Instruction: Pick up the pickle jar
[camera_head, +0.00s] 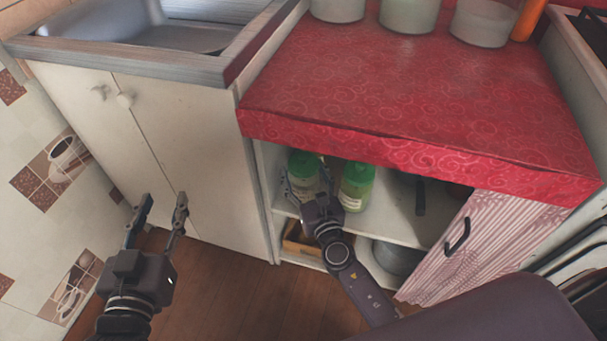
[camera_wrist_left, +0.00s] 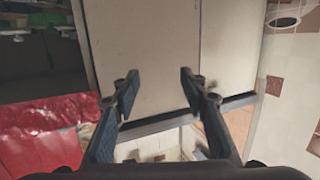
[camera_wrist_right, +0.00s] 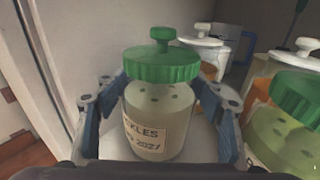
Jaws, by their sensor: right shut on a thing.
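The pickle jar (camera_wrist_right: 155,115) has a green lid with a knob and a label ending in "CKLES". It stands upright on the cabinet shelf, and its lid shows in the head view (camera_head: 304,164). My right gripper (camera_wrist_right: 160,118) reaches into the open cabinet and is shut on the pickle jar, one finger on each side of its body. In the head view the right gripper (camera_head: 312,192) partly covers the jar. My left gripper (camera_head: 160,208) is open and empty in front of the white cabinet doors; its spread fingers show in the left wrist view (camera_wrist_left: 158,92).
A second green-lidded jar (camera_head: 357,185) stands close to the right of the pickle jar. A white-lidded jar (camera_wrist_right: 206,55) stands behind. The red counter (camera_head: 420,100) overhangs the shelf. The patterned cabinet door (camera_head: 480,245) is at the right. The cabinet's side wall is close on the left.

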